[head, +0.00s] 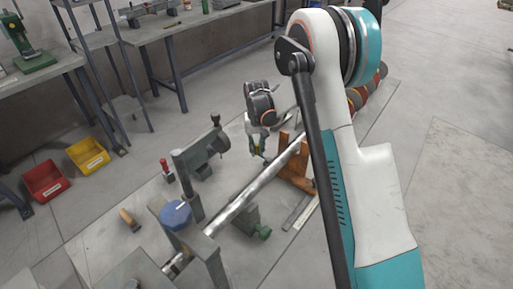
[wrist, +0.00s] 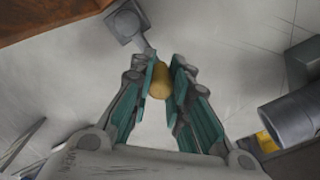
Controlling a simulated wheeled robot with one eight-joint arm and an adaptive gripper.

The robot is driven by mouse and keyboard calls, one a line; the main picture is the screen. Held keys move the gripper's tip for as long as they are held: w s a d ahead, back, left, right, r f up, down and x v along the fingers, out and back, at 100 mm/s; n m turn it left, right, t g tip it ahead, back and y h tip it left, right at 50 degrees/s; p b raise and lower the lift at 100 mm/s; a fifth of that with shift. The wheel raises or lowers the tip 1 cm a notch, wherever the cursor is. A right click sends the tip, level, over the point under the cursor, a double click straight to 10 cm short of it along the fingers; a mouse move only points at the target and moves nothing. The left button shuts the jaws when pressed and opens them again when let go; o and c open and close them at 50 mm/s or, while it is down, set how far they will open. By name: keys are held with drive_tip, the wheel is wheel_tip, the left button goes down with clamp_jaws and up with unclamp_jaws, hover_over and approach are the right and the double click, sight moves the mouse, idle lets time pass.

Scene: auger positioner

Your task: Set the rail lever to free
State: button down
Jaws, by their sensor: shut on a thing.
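The rail lever shows in the wrist view as a yellow knob (wrist: 160,82) on a short grey arm that runs up to a square grey block (wrist: 127,22). My gripper (wrist: 162,84) has its teal finger pads on either side of the knob and is shut on it. In the head view my gripper (head: 258,148) is down beside the long metal shaft, near the wooden support. The lever is too small and too hidden there to make out. No marking for the free position is legible.
A long metal shaft (head: 242,197) runs diagonally past my gripper, with an orange-brown support (head: 297,172) to its right. A grey-green machine unit (head: 207,150) and a blue disc (head: 176,214) stand to the left. Red (head: 45,180) and yellow (head: 88,154) bins sit on the floor.

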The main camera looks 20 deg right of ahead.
drive_tip(key=d+m, duration=0.1)
drive_tip(key=m, duration=0.1)
drive_tip(key=w+d+m, duration=0.1)
drive_tip(key=m, duration=0.1)
drive_tip(key=d+m, duration=0.2)
drive_tip(key=m, duration=0.1)
drive_tip(key=shift+m, duration=0.3)
drive_tip(key=m, duration=0.1)
drive_tip(key=d+m, duration=0.1)
drive_tip(key=m, duration=0.1)
drive_tip(key=shift+s+d+m, duration=0.15)
drive_tip(key=shift+d+m, duration=0.15)
drive_tip(key=shift+s+d+m, duration=0.25)
drive_tip(key=shift+d+m, duration=0.15)
drive_tip(key=shift+m, duration=0.5)
drive_tip(key=shift+s+d+m, duration=0.25)
drive_tip(key=shift+d+m, duration=0.15)
drive_tip(key=shift+m, duration=0.5)
drive_tip(key=c, duration=1.5)
unclamp_jaws()
drive_tip(key=shift+o, duration=0.2)
wheel_tip(320, 180, up, 12)
